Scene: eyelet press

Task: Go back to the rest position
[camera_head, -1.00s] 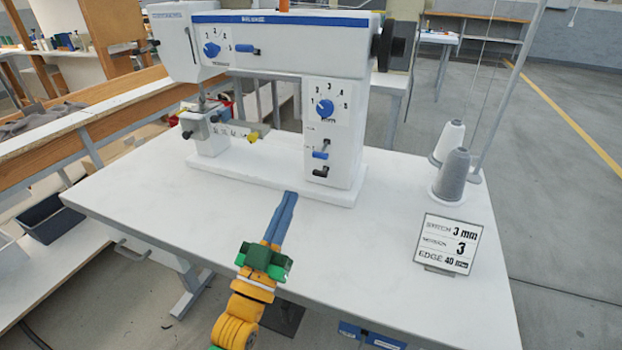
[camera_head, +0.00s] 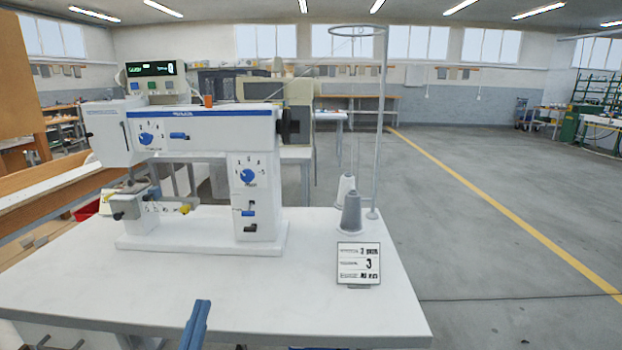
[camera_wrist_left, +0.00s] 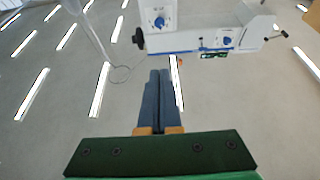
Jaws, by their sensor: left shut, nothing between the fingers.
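My left gripper (camera_head: 196,322) shows at the bottom of the head view, its blue fingers together and empty. It is at the front edge of the table, apart from the machine. In the left wrist view the shut blue fingers (camera_wrist_left: 158,95) stick out from the green gripper body. The white sewing machine (camera_head: 200,135) with blue dials stands on the white table (camera_head: 290,290). The machine also shows at the top of the left wrist view (camera_wrist_left: 200,40). My right gripper is not in view.
A sign card (camera_head: 358,263) stands at the table's right. Behind it are a grey thread cone (camera_head: 350,215), a white cone (camera_head: 345,187) and a tall thread stand (camera_head: 380,120). A wooden bench (camera_head: 45,207) runs along the left. The front of the tabletop is clear, and open floor lies right.

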